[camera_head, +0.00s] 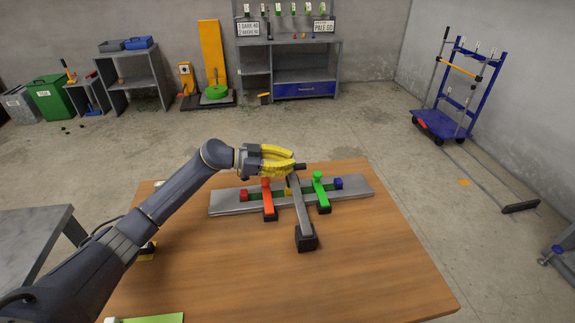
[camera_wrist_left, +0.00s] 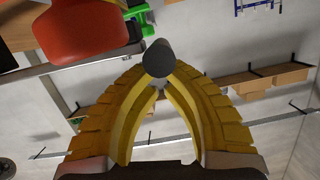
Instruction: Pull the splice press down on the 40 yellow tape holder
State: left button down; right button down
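A grey press lever (camera_head: 301,212) with a dark block (camera_head: 306,240) at its near end stands across the middle of a metal bar (camera_head: 225,203) on the table. A small yellow piece (camera_head: 288,191) shows beside the lever on the bar, partly hidden. My left gripper (camera_head: 293,163) has its yellow fingers at the raised far end of the lever. In the left wrist view the fingers (camera_wrist_left: 158,80) come together at their tips, and a dark round rod end (camera_wrist_left: 158,58) covers the tips. I cannot tell whether they grip it. My right gripper is not seen.
A red lever (camera_head: 269,203) stands left of the grey one and a green lever (camera_head: 320,194) right. The bar also carries a red block (camera_head: 244,195) and a blue block (camera_head: 338,183). The wooden table (camera_head: 340,265) is clear at front right; a green sheet (camera_head: 150,318) lies front left.

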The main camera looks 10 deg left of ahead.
pick_arm(q)
jog(key=r+v, duration=0.2)
jog(key=v, duration=0.8)
jog(key=shift+s+r, duration=0.15)
jog(key=shift+s, duration=0.15)
jog(key=shift+d, duration=0.1)
